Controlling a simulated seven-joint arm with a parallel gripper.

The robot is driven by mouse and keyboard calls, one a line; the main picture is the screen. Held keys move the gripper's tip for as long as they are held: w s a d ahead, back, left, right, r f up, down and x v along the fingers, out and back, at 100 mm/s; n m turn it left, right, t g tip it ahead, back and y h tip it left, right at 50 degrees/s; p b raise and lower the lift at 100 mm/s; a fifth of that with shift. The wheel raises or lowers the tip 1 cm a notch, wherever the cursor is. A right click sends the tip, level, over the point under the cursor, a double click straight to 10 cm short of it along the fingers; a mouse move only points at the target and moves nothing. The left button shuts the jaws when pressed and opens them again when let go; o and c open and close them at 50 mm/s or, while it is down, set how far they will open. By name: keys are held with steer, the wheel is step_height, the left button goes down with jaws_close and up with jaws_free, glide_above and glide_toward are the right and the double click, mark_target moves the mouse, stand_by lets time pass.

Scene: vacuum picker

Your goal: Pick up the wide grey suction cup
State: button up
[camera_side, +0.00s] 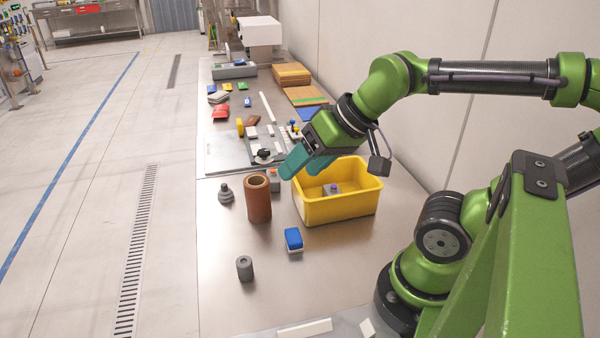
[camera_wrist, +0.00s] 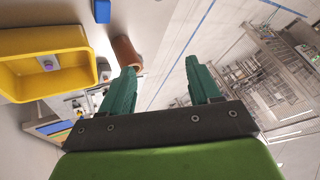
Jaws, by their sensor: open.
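A dark grey suction cup (camera_side: 225,193), wide at the base with a narrower top, stands upright on the table, left of a brown cylinder (camera_side: 257,199). A narrower plain grey cylinder (camera_side: 244,268) stands nearer the camera. My gripper (camera_side: 297,168) has teal fingers, open and empty, above the table between the brown cylinder and the yellow bin, apart from the suction cup. In the wrist view the fingers (camera_wrist: 162,68) are spread with nothing between them. I cannot make out the suction cup in that view.
A yellow bin (camera_side: 341,210) holds a small grey part with a purple top. A blue-topped block (camera_side: 293,239) lies in front of it. The brown cylinder stands close on the suction cup's right. Several small parts lie behind; the table's front is mostly clear.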

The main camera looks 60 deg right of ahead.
steer(key=shift+o, duration=0.7)
steer(key=n+g+h, duration=0.2)
steer(key=g, duration=0.5)
glide_above(224, 184)
step_height(224, 184, down, 6)
steer(key=f, duration=0.8)
steer(key=s+f, duration=0.1)
steer(key=f, duration=0.3)
steer(key=shift+a, duration=0.1)
steer(key=shift+w+f, duration=0.15)
steer(key=shift+f, duration=0.75)
steer(key=shift+w+f, duration=0.2)
steer(key=shift+f, duration=0.75)
steer(key=shift+w+f, duration=0.15)
steer(key=shift+f, duration=0.75)
steer(key=c, duration=1.1)
